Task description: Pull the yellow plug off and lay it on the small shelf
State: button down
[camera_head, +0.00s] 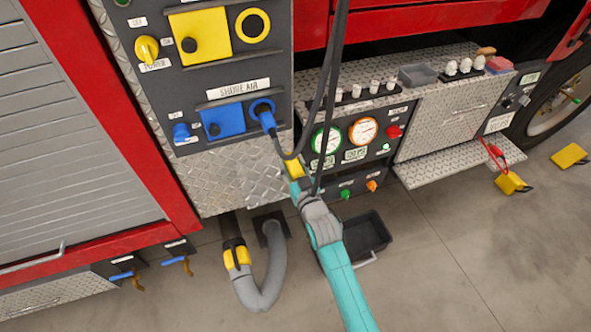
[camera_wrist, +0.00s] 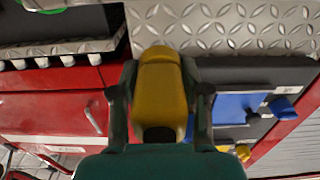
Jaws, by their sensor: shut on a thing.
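The yellow plug (camera_head: 294,168) is in my gripper (camera_head: 292,174), in front of the diamond plate just left of the gauge panel. In the wrist view the yellow plug (camera_wrist: 160,92) sits between the two fingers of my gripper (camera_wrist: 161,95), which are shut on it. The yellow socket ring (camera_head: 253,25) at the top shows a dark, empty opening. The small shelf cannot be told for certain; a low diamond-plate ledge (camera_head: 460,161) sticks out at the right, and a diamond-plate top (camera_head: 440,54) carries several small fittings.
A blue plug (camera_head: 266,118) sits in the blue socket below the yellow one. The gauge panel (camera_head: 350,150) is right of my gripper. Dark cables (camera_head: 333,70) hang across the view. A black bin (camera_head: 367,235) and a grey hose (camera_head: 277,270) are below. Yellow blocks (camera_head: 510,183) are at the right.

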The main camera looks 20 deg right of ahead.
jog(key=w, duration=0.3)
jog(key=shift+w+f, duration=0.3)
jog(key=shift+f, duration=0.1)
jog(key=shift+w+f, duration=0.25)
jog(key=shift+f, duration=1.65)
jog(key=shift+c, duration=2.4)
grip_release()
jog(key=shift+s, duration=0.1)
jog(key=s, duration=1.2)
